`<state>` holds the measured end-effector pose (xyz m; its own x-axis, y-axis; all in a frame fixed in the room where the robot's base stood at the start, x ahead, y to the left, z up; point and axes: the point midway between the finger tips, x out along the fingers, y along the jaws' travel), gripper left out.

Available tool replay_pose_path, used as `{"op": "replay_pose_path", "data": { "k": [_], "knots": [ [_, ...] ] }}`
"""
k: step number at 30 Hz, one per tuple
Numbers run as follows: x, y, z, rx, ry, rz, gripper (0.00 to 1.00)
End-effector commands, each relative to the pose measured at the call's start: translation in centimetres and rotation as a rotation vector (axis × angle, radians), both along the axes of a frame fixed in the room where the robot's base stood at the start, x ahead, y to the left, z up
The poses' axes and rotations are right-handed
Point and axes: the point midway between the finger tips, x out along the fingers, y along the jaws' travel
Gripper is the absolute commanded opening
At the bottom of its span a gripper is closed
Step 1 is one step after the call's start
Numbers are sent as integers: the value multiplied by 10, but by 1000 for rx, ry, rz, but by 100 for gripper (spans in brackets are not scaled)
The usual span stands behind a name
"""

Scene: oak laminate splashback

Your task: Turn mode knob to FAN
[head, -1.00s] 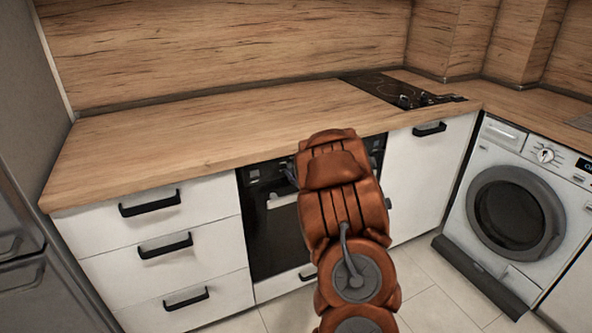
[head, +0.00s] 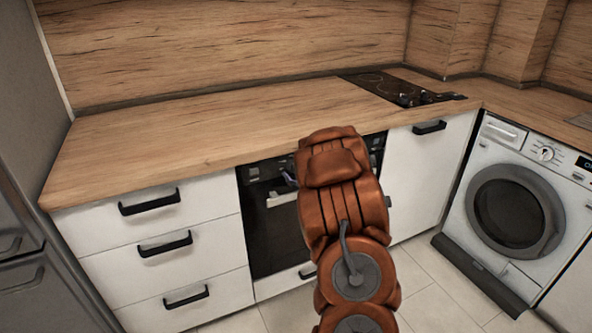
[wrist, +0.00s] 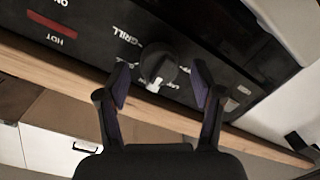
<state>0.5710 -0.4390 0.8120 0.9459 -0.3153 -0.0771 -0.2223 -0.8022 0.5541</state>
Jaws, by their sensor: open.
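The mode knob (wrist: 158,63) is a round dark knob on the oven's black control panel (wrist: 85,25). It sits between the two fingers of my gripper (wrist: 160,82) in the wrist view. The fingers are apart, one on each side of the knob, and I cannot tell whether either touches it. A white mark shows at the knob's lower edge. The panel reads GRILL beside the knob; other labels around it are too small or covered to read. In the head view my arm hides the knob and most of the gripper in front of the oven (head: 268,225).
The panel also has a red indicator (wrist: 50,24) marked HOT. A wooden worktop (head: 200,125) runs above the oven. White drawers (head: 160,255) stand left of it, a white cupboard (head: 425,185) right. A washing machine (head: 515,205) stands farther right.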

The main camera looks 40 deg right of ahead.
Motion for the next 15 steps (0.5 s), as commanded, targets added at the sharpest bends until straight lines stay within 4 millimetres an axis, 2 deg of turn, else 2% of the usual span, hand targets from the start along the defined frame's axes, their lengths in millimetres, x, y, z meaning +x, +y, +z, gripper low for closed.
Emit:
{"op": "replay_pose_path", "data": {
  "k": [5, 15],
  "knots": [
    [-12, 3, 2, -1, -1, -2, 67],
    [-56, 17, 4, 0, 3, -3, 67]
  ]
}}
